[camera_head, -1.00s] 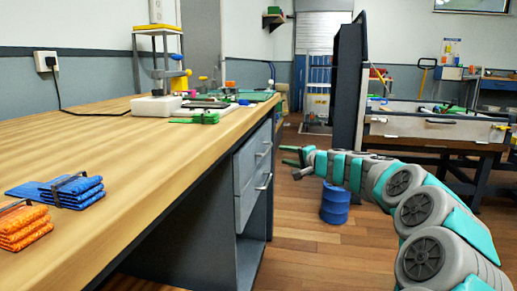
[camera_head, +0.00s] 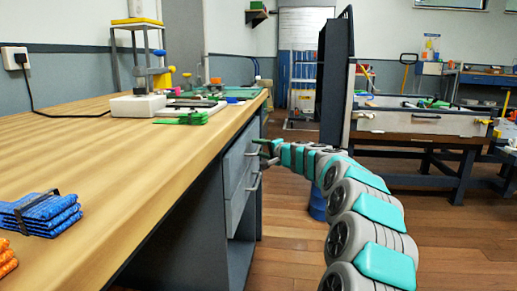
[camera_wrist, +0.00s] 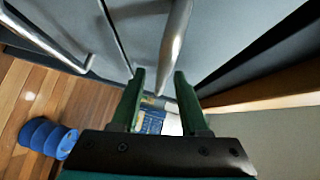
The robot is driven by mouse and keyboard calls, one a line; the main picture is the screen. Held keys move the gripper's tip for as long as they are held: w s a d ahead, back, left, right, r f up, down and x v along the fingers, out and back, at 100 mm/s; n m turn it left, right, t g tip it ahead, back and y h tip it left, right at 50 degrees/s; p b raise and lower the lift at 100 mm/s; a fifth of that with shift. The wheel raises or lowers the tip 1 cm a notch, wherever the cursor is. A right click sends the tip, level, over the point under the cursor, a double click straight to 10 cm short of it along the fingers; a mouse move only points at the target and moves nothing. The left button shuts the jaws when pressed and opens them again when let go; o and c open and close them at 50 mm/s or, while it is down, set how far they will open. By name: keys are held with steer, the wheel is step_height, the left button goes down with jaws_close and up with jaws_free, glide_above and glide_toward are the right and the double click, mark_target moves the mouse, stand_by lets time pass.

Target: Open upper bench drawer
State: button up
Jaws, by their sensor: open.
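The upper bench drawer (camera_head: 236,160) is a grey front under the wooden bench top, and it looks closed. Its bar handle (camera_wrist: 175,40) runs down the middle of the wrist view. My gripper (camera_head: 265,152) is at the upper drawer's front, beside the handle. In the wrist view my gripper (camera_wrist: 160,74) has its two green fingers apart, with the bar lined up with the gap between the tips. I cannot tell whether the bar is inside the gap or just beyond it. The lower drawer (camera_head: 238,203) looks closed, and its handle (camera_wrist: 58,48) shows at the wrist view's left.
The wooden bench top (camera_head: 130,165) overhangs the drawers, with its edge near my gripper. A blue drum (camera_head: 317,205) stands behind my arm.

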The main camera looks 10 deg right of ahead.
steer(key=shift+w+a, duration=0.1)
steer(key=shift+w, duration=0.05)
steer(key=shift+c, duration=0.4)
jaws_close()
stand_by(1.0)
